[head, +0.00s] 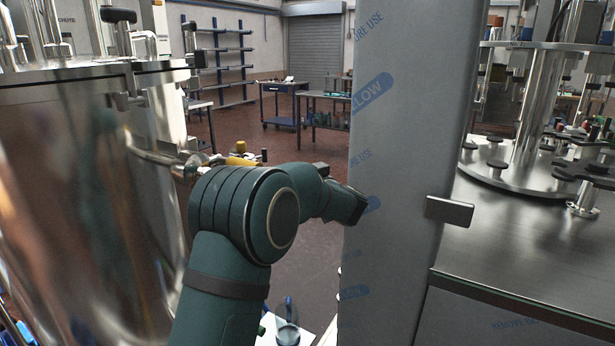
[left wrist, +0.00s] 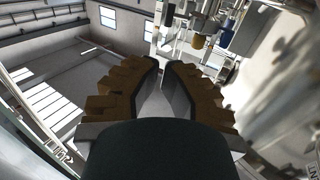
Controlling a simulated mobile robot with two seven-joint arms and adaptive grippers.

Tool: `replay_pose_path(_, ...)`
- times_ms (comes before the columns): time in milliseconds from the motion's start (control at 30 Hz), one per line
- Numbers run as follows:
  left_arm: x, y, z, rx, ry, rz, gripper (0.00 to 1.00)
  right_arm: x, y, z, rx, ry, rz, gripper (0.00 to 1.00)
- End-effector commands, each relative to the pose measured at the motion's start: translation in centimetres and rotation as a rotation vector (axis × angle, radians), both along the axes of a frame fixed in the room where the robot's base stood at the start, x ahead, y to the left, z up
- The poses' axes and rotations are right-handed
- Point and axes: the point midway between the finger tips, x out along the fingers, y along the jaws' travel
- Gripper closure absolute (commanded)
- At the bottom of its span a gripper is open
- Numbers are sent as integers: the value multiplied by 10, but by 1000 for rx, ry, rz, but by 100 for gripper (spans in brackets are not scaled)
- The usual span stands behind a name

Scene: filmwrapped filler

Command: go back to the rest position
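My left arm shows in the head view as a dark green elbow and a short forward link whose dark end (head: 345,205) overlaps the left edge of a grey film-wrapped column (head: 400,150). I cannot tell whether they touch. No gripper fingers can be made out in the head view. In the left wrist view my left gripper (left wrist: 162,66) has brown and grey fingers, with a narrow empty gap between their tips. It holds nothing, and the ceiling and windows show beyond it. My right gripper is in neither view.
A large shiny steel vessel (head: 85,190) stands close on the left. A steel worktop (head: 510,250) with fittings lies right of the column. Farther back are a blue rack (head: 222,65), work tables (head: 283,88) and a shutter (head: 315,50). Open reddish floor (head: 310,245) lies between vessel and column.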

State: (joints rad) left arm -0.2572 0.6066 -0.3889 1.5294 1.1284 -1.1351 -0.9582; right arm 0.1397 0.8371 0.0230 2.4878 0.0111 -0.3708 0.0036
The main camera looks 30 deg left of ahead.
Motion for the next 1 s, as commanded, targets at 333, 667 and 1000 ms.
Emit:
replay_pose_path(333, -13, -22, 0, 0, 0, 0, 100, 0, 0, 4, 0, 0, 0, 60)
replay_pose_path(667, -6, -34, -41, -13, 54, -93, 100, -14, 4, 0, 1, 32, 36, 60)
replay_pose_path(1000, -27, -115, -227, -237, 328, -525, 100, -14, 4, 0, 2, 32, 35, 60)
